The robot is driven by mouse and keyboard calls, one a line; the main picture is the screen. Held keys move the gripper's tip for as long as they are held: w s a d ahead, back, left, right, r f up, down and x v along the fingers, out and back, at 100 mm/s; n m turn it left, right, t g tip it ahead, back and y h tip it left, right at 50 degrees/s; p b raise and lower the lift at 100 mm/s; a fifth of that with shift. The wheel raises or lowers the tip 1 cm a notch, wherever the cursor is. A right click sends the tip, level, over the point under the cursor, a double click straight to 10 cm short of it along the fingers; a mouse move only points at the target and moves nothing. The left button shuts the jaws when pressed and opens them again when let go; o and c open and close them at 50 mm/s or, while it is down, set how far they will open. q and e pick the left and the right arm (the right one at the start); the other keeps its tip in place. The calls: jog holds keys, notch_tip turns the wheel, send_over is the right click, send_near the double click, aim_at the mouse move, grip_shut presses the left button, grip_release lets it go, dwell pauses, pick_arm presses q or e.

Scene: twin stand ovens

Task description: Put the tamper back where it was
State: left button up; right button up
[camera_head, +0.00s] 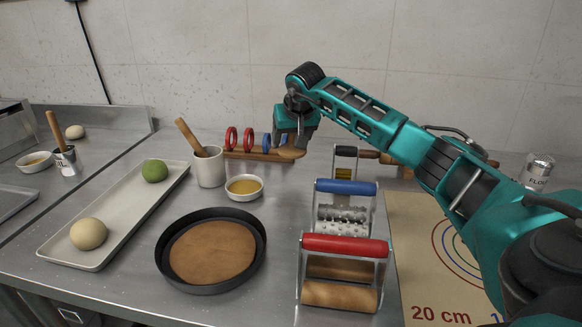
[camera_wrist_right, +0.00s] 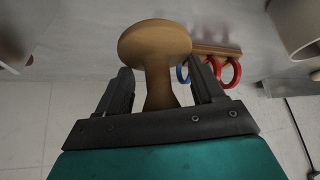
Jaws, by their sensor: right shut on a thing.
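The wooden tamper (camera_wrist_right: 155,45), with a round flat head and a narrower neck, is between the fingers of my right gripper (camera_wrist_right: 162,85) in the right wrist view. The gripper is shut on it. In the head view my right gripper (camera_head: 292,140) is at the right end of a wooden rack (camera_head: 247,154) near the back wall. The gripper hides much of that end, and I cannot tell whether the tamper touches the rack. My left gripper is not in view.
The rack holds red rings (camera_head: 231,138) and a blue ring (camera_head: 266,143). A white cup (camera_head: 209,168) with a wooden handle and a small bowl (camera_head: 244,188) stand left of the gripper. Roller tools (camera_head: 345,246) and a pan (camera_head: 210,250) are in front.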

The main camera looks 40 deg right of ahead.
aim_at(291, 151)
notch_tip(291, 151, down, 3)
jog(key=shift+r, duration=0.2)
jog(key=shift+f, duration=0.55)
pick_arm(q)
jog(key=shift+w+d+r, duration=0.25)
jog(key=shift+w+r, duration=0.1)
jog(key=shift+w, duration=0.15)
pick_arm(e)
jog(key=shift+f, duration=1.7)
pick_arm(q)
jog(key=shift+b, duration=0.3)
pick_arm(e)
jog(key=shift+f, duration=0.15)
jog(key=o, duration=1.2)
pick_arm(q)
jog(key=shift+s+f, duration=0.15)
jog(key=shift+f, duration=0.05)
pick_arm(e)
jog(key=shift+s+r, duration=0.1)
jog(key=shift+r, duration=0.35)
pick_arm(q)
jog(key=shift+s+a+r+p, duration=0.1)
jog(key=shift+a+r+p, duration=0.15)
jog(key=shift+p, duration=0.25)
pick_arm(e)
jog(key=v, duration=1.1)
jog(key=shift+s+a+r, duration=0.1)
jog(key=shift+a+r, duration=0.05)
jog(key=shift+a, duration=0.05)
